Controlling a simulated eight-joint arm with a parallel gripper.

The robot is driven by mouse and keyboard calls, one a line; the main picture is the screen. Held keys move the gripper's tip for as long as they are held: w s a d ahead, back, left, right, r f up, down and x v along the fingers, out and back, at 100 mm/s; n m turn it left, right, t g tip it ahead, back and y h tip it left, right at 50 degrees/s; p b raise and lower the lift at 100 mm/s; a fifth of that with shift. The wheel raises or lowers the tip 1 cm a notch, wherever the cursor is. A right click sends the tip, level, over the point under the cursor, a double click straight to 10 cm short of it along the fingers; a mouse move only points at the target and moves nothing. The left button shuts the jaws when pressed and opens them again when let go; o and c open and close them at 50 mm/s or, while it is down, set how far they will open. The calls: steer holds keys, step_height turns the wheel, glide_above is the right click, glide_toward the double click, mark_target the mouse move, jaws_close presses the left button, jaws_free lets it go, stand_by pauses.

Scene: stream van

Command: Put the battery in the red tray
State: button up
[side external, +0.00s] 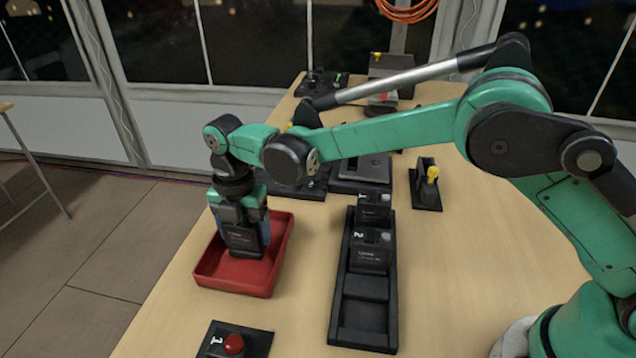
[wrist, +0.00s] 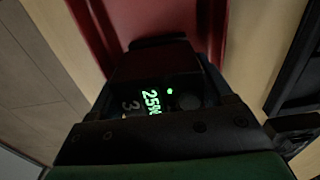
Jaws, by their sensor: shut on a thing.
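The red tray (side external: 275,262) sits on the table's left edge in the side view, and its wall (wrist: 98,28) shows in the wrist view. My gripper (side external: 243,232) is over the tray, pointing down. It is shut on a black battery (side external: 241,242), held upright inside the tray's outline. The wrist view shows the battery's top (wrist: 158,90) between the fingers, with a green "25%" readout and a "3". I cannot tell whether the battery touches the tray floor.
A black rack (side external: 364,318) right of the tray holds two batteries, marked 1 (side external: 373,208) and 2 (side external: 370,250), with free slots in front. A red button box (side external: 236,342) is at the front. A yellow-switch unit (side external: 426,186) and other black equipment stand farther back.

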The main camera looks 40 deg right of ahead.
steer(key=o, duration=1.5)
steer(key=shift+f, duration=0.1)
step_height(320, 180, up, 12)
steer(key=s+d+r+m+t, duration=0.2)
steer(key=s+d+m, duration=0.2)
steer(key=d+m, duration=0.45)
steer(key=s+d+r+m+t, duration=0.25)
steer(key=s+d+m, duration=0.35)
steer(key=m, duration=0.4)
steer(key=s+d+f+m+t, duration=0.2)
steer(key=s+d+f+m, duration=0.2)
steer(key=m, duration=0.4)
steer(key=shift+s+d+f+t, duration=0.35)
steer(key=shift+d+f, duration=0.3)
steer(key=shift+f, duration=0.15)
steer(key=shift+m, duration=0.25)
